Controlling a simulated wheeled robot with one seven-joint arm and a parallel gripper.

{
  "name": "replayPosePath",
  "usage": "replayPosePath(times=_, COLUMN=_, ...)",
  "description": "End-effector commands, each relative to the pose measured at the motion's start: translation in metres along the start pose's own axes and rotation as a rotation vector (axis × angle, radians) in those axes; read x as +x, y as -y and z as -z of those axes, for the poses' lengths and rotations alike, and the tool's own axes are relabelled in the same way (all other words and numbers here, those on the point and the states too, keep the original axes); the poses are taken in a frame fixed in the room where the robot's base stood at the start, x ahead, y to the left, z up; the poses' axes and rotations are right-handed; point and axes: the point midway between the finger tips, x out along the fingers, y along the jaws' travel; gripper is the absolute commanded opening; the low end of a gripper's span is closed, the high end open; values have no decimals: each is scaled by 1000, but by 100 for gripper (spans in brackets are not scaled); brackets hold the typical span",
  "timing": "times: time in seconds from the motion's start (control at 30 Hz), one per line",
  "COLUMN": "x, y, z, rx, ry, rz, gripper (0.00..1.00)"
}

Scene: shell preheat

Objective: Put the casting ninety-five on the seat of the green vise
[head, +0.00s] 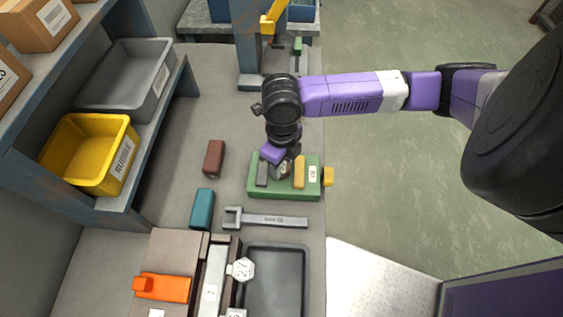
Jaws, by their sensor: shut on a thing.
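The green vise (285,190) stands on the bench in the middle of the head view. It has a dark grey jaw block (262,173), a yellow jaw block (299,172) and a small white label. My gripper (281,164) points down over the gap between the blocks, shut on a small greyish casting (284,171). The wrist and fingers cover much of the casting, and its number cannot be read. I cannot tell whether it touches the seat. Another pale six-sided casting (241,269) lies by the rail at the front, its mark hard to read.
A wrench (268,218) lies just in front of the vise. A teal block (202,209) and a brown block (214,158) lie to its left. A dark tray (274,285) and an orange item (163,287) are at the front. A shelf with yellow (120,165) and grey bins stands left.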

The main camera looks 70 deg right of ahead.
Motion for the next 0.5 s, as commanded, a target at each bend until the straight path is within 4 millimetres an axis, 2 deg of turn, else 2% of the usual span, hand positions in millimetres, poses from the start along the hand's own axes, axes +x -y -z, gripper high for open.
replayPosePath(times=0.4, x=6, y=0, z=0, rx=-1, ry=0, rz=1, gripper=0)
replayPosePath(times=0.43, x=5, y=0, z=0, rx=-1, ry=0, rz=0, gripper=49)
replayPosePath(times=0.5, x=4, y=0, z=0, rx=-1, ry=0, rz=0, gripper=52)
